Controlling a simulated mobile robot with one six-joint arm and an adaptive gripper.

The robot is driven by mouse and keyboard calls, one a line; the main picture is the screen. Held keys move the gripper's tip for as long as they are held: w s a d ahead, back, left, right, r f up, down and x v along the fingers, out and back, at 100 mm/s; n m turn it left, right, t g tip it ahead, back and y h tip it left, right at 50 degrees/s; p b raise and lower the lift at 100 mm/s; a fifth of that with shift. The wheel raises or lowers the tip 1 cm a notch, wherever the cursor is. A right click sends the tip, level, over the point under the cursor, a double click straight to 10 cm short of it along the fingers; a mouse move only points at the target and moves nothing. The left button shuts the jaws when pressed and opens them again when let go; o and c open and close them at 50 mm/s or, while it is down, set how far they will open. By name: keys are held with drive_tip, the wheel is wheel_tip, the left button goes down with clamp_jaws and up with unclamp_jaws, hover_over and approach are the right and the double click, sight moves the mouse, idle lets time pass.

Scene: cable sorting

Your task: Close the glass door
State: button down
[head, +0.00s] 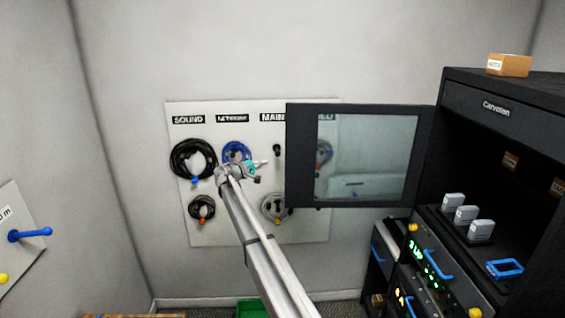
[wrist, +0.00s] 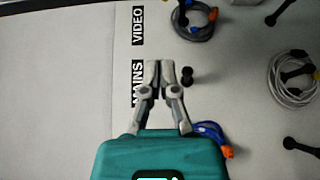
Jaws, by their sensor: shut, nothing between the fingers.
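The glass door (head: 368,158) has a thick dark frame around a clear pane. It stands open in the head view, swung out to the left from the black cabinet (head: 492,106) on the right. My gripper (head: 264,162) is left of the door's free edge, in front of the wall board, with a visible gap to the door in the picture. In the wrist view the fingers of my gripper (wrist: 160,66) are together and empty, with the board behind them.
The wall board (head: 240,222) carries coiled cables on pegs under labels. The cabinet holds rack units with blue handles (head: 437,262) and several pale adapters (head: 466,214). A small cardboard box (head: 509,65) sits on top. A green bin (head: 251,309) is on the floor.

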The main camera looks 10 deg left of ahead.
drive_tip(key=shift+w, duration=0.1)
drive_tip(key=x, duration=1)
drive_tip(key=s, duration=0.2)
drive_tip(key=s+d, duration=0.1)
drive_tip(key=s, duration=0.1)
drive_tip(key=shift+s, duration=0.1)
idle(0.3)
